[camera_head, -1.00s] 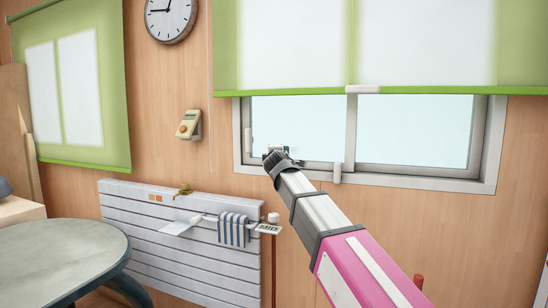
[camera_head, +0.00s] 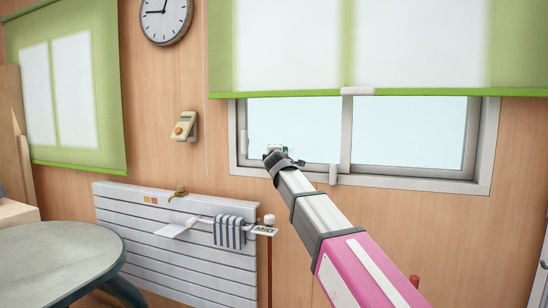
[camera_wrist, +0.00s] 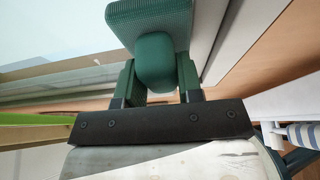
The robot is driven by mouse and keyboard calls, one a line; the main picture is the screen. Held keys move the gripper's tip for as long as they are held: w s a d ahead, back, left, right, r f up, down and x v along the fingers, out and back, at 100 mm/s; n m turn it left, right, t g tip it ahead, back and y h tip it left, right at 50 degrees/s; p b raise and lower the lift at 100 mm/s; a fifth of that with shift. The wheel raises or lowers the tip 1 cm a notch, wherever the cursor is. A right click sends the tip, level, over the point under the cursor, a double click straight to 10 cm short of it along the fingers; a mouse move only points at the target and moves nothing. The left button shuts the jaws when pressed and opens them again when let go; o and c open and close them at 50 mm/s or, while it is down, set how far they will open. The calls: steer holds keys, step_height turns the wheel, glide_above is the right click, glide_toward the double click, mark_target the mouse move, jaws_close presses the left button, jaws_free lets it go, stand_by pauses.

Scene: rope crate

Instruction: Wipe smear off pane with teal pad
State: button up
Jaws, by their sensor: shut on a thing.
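My gripper (camera_wrist: 158,85) is shut on the handle of the teal pad (camera_wrist: 150,16); the rounded handle sits between its two dark green fingers. The pad's flat head lies beyond the fingertips, close to the window. I cannot tell whether its face touches the glass. In the head view my gripper (camera_head: 275,153) is at the lower left of the left window pane (camera_head: 300,122), by the bottom frame, and mostly hides the pad. I can make out no smear on the visible glass.
A green blind (camera_head: 345,50) covers the upper window. A white latch (camera_head: 333,174) sticks out below the frame. Left of the arm are a radiator (camera_head: 150,225) with a striped cloth (camera_head: 229,232) on a rail, and a round table (camera_head: 55,262).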

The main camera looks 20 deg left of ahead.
steer(key=shift+w, duration=0.45)
stand_by(0.5)
steer(key=shift+d, duration=0.1)
steer(key=d, duration=0.3)
steer(key=shift+s+d, duration=0.25)
steer(key=shift+d, duration=0.05)
stand_by(0.5)
steer(key=shift+w+a, duration=0.15)
steer(key=shift+a, duration=0.8)
steer(key=shift+w+a, duration=0.15)
steer(key=shift+a, duration=0.75)
